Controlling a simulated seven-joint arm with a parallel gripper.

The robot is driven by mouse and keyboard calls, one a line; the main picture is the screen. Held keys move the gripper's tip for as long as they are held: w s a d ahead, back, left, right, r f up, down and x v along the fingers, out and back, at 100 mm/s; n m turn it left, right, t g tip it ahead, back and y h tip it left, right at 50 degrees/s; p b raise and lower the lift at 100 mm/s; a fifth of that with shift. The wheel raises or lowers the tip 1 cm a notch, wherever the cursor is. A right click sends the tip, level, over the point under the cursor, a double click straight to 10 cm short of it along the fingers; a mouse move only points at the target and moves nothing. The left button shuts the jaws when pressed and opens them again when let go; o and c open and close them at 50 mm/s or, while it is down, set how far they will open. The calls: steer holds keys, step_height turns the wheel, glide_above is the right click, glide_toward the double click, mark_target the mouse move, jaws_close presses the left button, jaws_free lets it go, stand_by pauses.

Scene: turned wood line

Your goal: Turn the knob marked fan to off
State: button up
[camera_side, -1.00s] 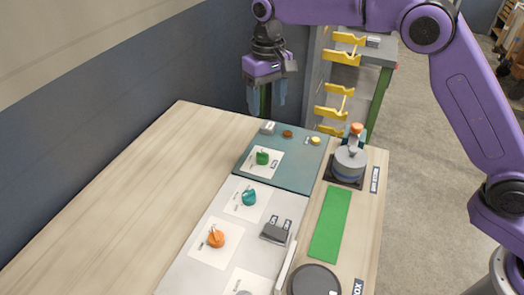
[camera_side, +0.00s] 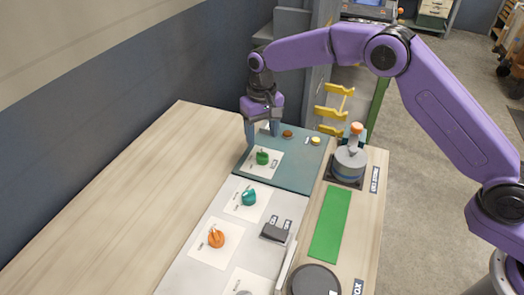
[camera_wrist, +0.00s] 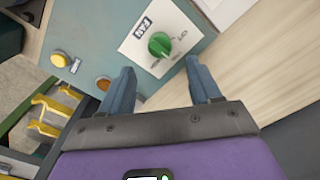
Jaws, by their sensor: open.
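The green knob (camera_side: 262,157) sits on a white card on the teal panel (camera_side: 300,172). In the wrist view the green knob (camera_wrist: 159,44) is near the top middle, and its card carries the label FAN (camera_wrist: 143,28). Other words around the knob are too small to read surely. My gripper (camera_side: 263,140) is over the far left part of the panel, behind the knob in the side view. In the wrist view my gripper (camera_wrist: 160,78) is open, its two blue fingers apart and empty, with the knob beyond the tips and not touched.
A teal knob (camera_side: 249,198) and an orange knob (camera_side: 216,237) stand on white cards nearer the camera. A grey switch box (camera_side: 275,232) is beside them. A grey-blue cylinder with an orange top (camera_side: 349,163) stands right. The wooden table (camera_side: 130,200) is bare at left.

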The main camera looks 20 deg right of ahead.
mark_target(263, 157)
step_height(263, 157, down, 7)
steer(key=shift+f, duration=0.1)
stand_by(0.4)
steer(key=c, duration=1)
